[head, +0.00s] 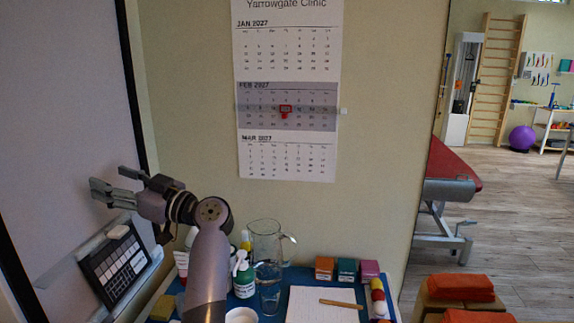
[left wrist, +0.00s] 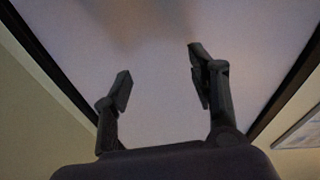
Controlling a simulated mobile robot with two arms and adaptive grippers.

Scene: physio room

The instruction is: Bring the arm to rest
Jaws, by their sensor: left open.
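My left gripper (head: 112,193) is raised at the left of the head view, its fingers pointing left toward a pale grey panel (head: 62,95). It is open and empty. In the left wrist view the two fingers of the left gripper (left wrist: 160,78) stand apart with only the plain panel behind them. My right gripper is not in view.
A wall calendar (head: 287,160) hangs behind. Open floor (head: 510,215) lies at right.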

